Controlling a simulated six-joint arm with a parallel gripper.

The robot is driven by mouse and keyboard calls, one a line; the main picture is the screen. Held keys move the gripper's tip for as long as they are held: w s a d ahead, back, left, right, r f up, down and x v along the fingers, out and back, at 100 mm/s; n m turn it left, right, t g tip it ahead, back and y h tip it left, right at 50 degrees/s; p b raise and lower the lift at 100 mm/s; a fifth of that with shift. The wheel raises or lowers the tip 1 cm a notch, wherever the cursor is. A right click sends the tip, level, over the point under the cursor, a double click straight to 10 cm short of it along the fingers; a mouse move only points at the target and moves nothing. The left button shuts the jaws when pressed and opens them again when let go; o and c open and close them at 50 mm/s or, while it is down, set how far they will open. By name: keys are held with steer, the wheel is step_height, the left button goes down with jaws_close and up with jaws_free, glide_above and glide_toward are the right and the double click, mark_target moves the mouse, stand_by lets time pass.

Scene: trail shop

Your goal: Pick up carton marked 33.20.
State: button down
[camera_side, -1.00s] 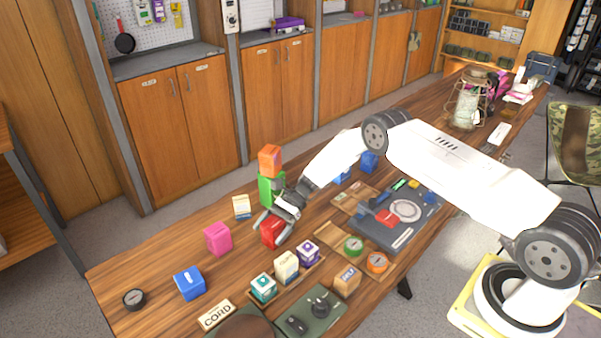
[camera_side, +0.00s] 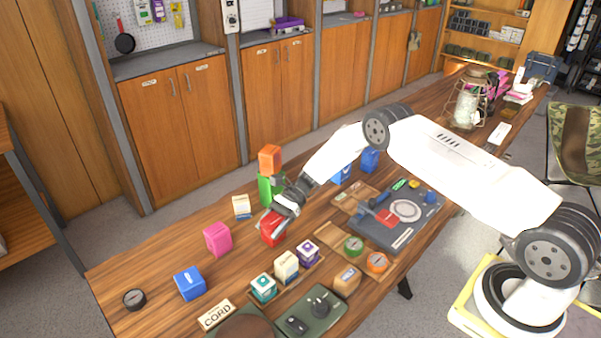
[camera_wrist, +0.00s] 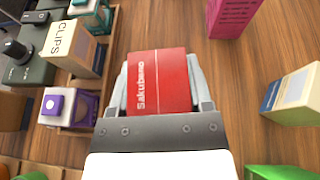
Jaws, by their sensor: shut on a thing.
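A red carton (camera_side: 271,230) with white lettering that looks like "Sakubano" is between the jaws of my gripper (camera_side: 273,220). In the wrist view the red carton (camera_wrist: 160,82) has a jaw against each side, and my gripper (camera_wrist: 158,90) is shut on it. I cannot tell if the carton touches the table. No 33.20 mark is readable on any carton. A pink carton (camera_side: 217,239), a blue carton (camera_side: 189,283) and a cream carton (camera_side: 241,207) stand apart on the table. The pink carton (camera_wrist: 232,14) and the cream carton (camera_wrist: 292,95) also show in the wrist view.
An orange block on a green one (camera_side: 269,160) stands close behind my gripper. A round black tin (camera_side: 134,299) is at the left end. Bare table lies between the left cartons.

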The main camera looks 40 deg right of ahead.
steer(key=shift+r, duration=0.5)
steer(key=s+d+r, duration=0.1)
steer(key=s+r, duration=1)
steer(key=s, duration=0.3)
steer(key=shift+d, duration=0.25)
steer(key=shift+w, duration=0.1)
